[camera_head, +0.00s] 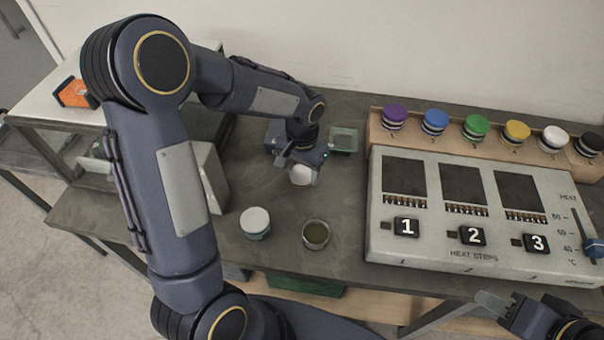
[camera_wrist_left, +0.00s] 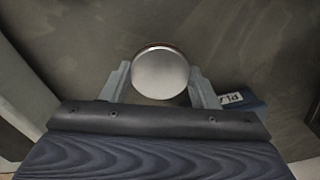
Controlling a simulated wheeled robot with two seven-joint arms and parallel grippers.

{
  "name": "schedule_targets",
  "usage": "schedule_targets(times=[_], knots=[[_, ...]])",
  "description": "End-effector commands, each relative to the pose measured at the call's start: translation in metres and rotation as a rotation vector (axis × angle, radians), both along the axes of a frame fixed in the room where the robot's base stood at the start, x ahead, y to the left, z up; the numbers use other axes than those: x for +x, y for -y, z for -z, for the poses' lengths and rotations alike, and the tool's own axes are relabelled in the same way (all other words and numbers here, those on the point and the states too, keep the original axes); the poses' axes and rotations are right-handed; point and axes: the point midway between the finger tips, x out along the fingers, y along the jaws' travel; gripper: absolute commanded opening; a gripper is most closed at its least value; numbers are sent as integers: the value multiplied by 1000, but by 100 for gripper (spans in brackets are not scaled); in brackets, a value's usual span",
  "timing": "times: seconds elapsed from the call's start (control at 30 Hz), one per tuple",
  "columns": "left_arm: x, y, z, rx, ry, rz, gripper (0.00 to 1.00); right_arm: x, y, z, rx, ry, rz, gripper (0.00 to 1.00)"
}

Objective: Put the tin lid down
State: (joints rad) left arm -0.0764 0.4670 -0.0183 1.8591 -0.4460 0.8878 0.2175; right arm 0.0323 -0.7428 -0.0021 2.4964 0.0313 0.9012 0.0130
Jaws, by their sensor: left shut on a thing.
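My left gripper (camera_head: 301,172) is shut on the tin lid (camera_head: 302,176), a pale round disc over the back middle of the table. In the left wrist view the lid (camera_wrist_left: 160,73) sits between the two fingertips of the left gripper (camera_wrist_left: 161,82). I cannot tell whether the lid touches the table. An open tin (camera_head: 315,234) with greenish contents stands nearer the front. A tin with a white top (camera_head: 255,222) stands left of it. My right gripper (camera_head: 515,312) is at the lower right, away from these things; its jaw opening is unclear.
A panel (camera_head: 460,235) with numbered heat steps and a lever (camera_head: 592,245) fills the right side. Behind it, a wooden rack (camera_head: 404,137) holds several coloured-topped jars.

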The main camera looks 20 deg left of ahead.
Motion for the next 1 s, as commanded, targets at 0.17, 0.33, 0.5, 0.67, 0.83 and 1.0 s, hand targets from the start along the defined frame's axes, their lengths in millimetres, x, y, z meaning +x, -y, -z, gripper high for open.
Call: schedule_targets(times=[0.17, 0.33, 0.5, 0.67, 0.83, 1.0], knots=[[-1, 0, 20, 0, -2, 0, 33, 0, 0, 1, 0, 0, 0, 36], [-1, 0, 19, 0, 0, 0, 33, 0, 0, 1, 0, 0, 0, 36], [-1, 0, 24, -1, 0, 0, 33, 0, 0, 6, 0, 0, 0, 36], [-1, 0, 22, -1, 0, 0, 75, 0, 0, 4, 0, 0, 0, 36], [-1, 0, 22, -1, 0, 0, 76, 0, 0, 4, 0, 0, 0, 36], [-1, 0, 17, -1, 0, 0, 76, 0, 0, 0, 0, 0, 0, 36]])
